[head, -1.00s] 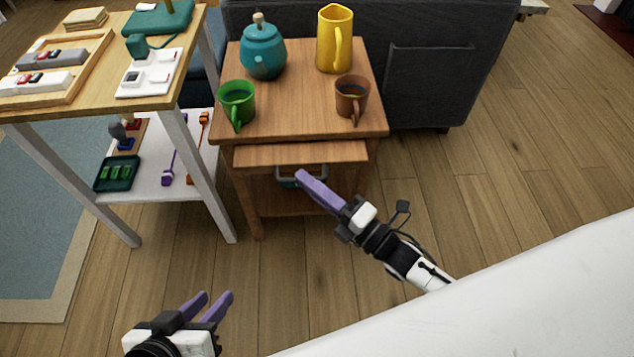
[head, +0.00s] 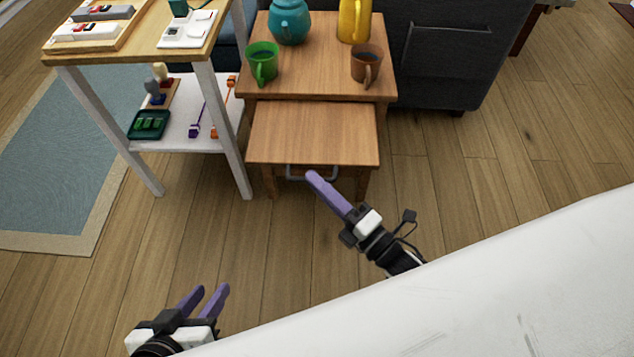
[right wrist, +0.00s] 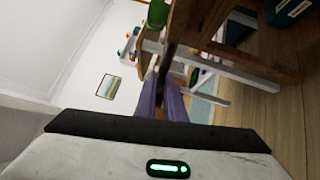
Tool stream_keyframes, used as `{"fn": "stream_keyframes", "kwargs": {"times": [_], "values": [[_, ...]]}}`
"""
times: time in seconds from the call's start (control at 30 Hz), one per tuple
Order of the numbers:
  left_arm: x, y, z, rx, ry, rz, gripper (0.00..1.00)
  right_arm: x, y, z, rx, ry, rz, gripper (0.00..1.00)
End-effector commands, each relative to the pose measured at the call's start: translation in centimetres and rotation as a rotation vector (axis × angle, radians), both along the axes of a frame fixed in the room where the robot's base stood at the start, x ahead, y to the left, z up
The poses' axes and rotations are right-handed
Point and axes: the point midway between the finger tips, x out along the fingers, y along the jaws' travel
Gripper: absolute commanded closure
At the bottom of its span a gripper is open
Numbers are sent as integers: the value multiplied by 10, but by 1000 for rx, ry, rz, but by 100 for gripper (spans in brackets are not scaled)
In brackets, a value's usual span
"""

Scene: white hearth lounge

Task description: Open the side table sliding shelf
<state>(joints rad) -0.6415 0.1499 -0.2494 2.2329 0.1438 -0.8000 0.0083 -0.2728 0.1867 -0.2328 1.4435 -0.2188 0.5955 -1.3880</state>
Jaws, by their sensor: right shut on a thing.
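The wooden side table (head: 318,84) stands ahead in the head view. Its sliding shelf (head: 314,134) juts well out from under the tabletop toward me. A grey bar handle (head: 296,178) shows below the shelf's front edge. My right gripper (head: 313,178) is at the right part of this handle, its purple fingers shut on it. In the right wrist view the purple fingers (right wrist: 162,100) reach to a dark wooden edge; the handle between them is hard to make out. My left gripper (head: 206,294) is open and empty, low at the left, away from the table.
On the tabletop stand a teal teapot (head: 290,22), a yellow pitcher (head: 354,20), a green mug (head: 262,62) and a brown mug (head: 366,64). A shelf unit (head: 222,125) with small items stands close at the left. Floor to the right is clear.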

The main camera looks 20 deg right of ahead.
Motion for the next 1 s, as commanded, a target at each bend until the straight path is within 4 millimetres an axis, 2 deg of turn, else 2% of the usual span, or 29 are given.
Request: {"fn": "stream_keyframes", "kwargs": {"times": [0.07, 0.1, 0.2, 0.57, 0.67, 0.83, 1.0], "values": [[1, 0, 1, 0, -1, -1, 69, 1, -1, 0, 0, 2, -2, 100], [1, 0, 1, 0, -1, -1, 69, 1, -1, 0, 0, 2, -2, 88], [1, 0, 1, 1, 0, -1, 69, 1, -1, 0, 0, 2, -2, 72], [1, 0, 2, 0, 0, 0, 69, -3, -2, -1, 0, 2, -1, 72], [3, 0, 6, -1, -9, 3, 69, -15, -7, -3, 0, 5, -1, 72], [6, 2, 14, -3, -36, 17, 69, -46, -21, -7, 0, 6, -2, 72], [0, 5, 13, -6, -38, 29, 69, -74, -33, -11, 0, 5, -2, 72]]}}
